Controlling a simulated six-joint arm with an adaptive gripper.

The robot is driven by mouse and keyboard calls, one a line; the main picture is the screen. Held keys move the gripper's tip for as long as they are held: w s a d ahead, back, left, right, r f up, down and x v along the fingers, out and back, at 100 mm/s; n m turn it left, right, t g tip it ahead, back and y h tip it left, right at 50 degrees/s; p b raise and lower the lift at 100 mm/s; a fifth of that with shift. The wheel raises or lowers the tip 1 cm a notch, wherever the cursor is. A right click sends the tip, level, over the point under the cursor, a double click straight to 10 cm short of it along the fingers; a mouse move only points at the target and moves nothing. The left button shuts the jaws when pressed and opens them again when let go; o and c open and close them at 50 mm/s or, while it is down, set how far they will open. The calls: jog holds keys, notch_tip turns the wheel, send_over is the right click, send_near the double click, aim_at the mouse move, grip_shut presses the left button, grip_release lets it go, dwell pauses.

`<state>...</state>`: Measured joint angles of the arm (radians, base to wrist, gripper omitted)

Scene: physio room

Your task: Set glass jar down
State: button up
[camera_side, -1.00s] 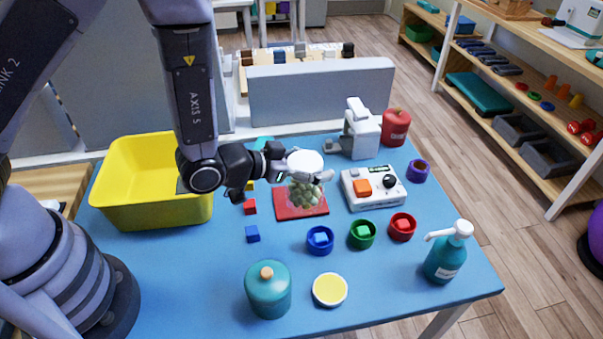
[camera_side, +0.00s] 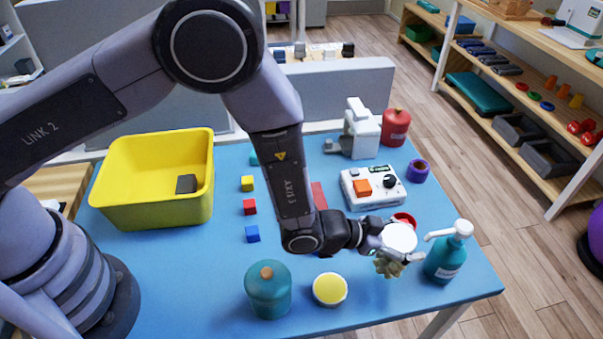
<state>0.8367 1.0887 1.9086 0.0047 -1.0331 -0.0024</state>
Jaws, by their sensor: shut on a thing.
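The glass jar (camera_side: 388,267) has a white lid (camera_side: 401,236) and greenish contents. My gripper (camera_side: 394,249) is shut on it near the lid, at the right front of the blue table (camera_side: 190,290). The jar is just left of the teal pump bottle (camera_side: 445,258). I cannot tell whether its base touches the table. The red mat (camera_side: 319,196) shows only in part behind my arm.
A red ring (camera_side: 404,217) is close behind the jar. A yellow-topped round tub (camera_side: 330,289) and a teal bottle (camera_side: 268,291) stand at the front. A yellow bin (camera_side: 150,212), small cubes and a white device (camera_side: 372,187) stand farther back.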

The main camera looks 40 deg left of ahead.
jog(key=shift+w+d+f, duration=0.4)
jog(key=shift+d+f, duration=0.05)
jog(key=shift+f, duration=0.2)
jog(key=shift+w+d+f, duration=0.1)
jog(key=shift+f, duration=0.8)
jog(key=shift+w+d+f, duration=0.1)
jog(key=shift+f, duration=0.8)
jog(key=shift+f, duration=0.15)
jog(key=o, duration=1.3)
